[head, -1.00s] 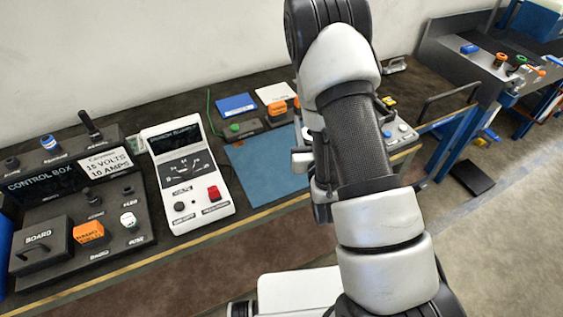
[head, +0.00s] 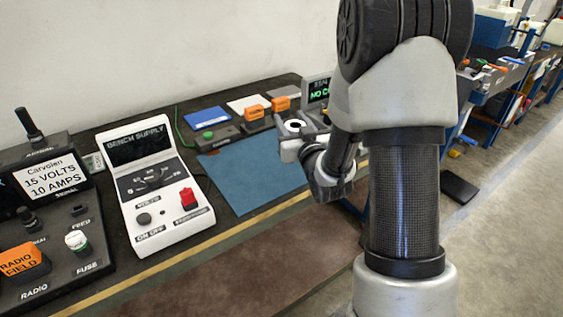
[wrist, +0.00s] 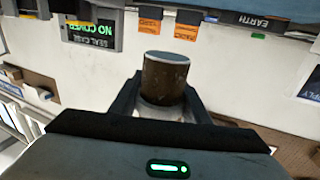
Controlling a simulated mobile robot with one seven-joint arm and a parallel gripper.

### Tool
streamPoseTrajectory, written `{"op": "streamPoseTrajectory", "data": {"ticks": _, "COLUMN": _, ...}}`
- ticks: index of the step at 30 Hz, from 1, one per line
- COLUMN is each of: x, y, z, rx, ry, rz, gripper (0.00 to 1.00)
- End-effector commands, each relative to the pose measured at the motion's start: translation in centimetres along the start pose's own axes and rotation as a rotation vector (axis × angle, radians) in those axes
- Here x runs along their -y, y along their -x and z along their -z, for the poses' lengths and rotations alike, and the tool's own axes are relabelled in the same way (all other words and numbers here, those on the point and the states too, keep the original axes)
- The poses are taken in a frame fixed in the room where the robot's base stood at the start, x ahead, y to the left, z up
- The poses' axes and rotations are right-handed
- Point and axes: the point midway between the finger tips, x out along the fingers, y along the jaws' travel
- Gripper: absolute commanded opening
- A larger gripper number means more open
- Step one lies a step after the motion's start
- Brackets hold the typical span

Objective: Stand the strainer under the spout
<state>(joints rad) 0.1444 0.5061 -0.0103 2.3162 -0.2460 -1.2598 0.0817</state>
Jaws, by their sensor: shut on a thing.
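My gripper (wrist: 160,105) is shut on a short cylinder with a brown, mesh-like side and a flat grey end, which looks like the strainer (wrist: 165,80). It sits between the two dark fingers in the wrist view. In the head view my gripper (head: 290,146) is over the right edge of the blue mat, partly hidden by my arm. A pale ring with a dark centre, likely the strainer's end (head: 295,124), shows at it. I cannot make out a spout in either view.
The bench carries a white bench supply (head: 155,190), a control box (head: 60,230) at left and a blue mat (head: 240,178) with bare room. Orange-topped blocks (head: 253,113) and a "NO COVER" display (head: 318,90) stand behind. Another bench (head: 490,65) is at right.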

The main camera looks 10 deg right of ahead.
Motion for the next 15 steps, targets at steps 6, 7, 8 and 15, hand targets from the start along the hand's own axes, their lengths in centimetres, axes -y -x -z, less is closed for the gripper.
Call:
{"op": "streamPoseTrajectory", "data": {"ticks": 6, "x": 0.0, "y": 0.0, "z": -3.9, "rx": 0.002, "ry": -0.001, "rz": -0.001, "gripper": 0.17}}
{"op": "streamPoseTrajectory", "data": {"ticks": 7, "x": 0.0, "y": 0.0, "z": -4.1, "rx": 0.002, "ry": -0.001, "rz": -0.002, "gripper": 0.17}}
{"op": "streamPoseTrajectory", "data": {"ticks": 8, "x": 0.0, "y": 0.0, "z": -4.2, "rx": 0.001, "ry": -0.001, "rz": -0.002, "gripper": 0.17}}
{"op": "streamPoseTrajectory", "data": {"ticks": 15, "x": 0.0, "y": 0.0, "z": -7.1, "rx": 0.003, "ry": -0.001, "rz": -0.002, "gripper": 0.17}}
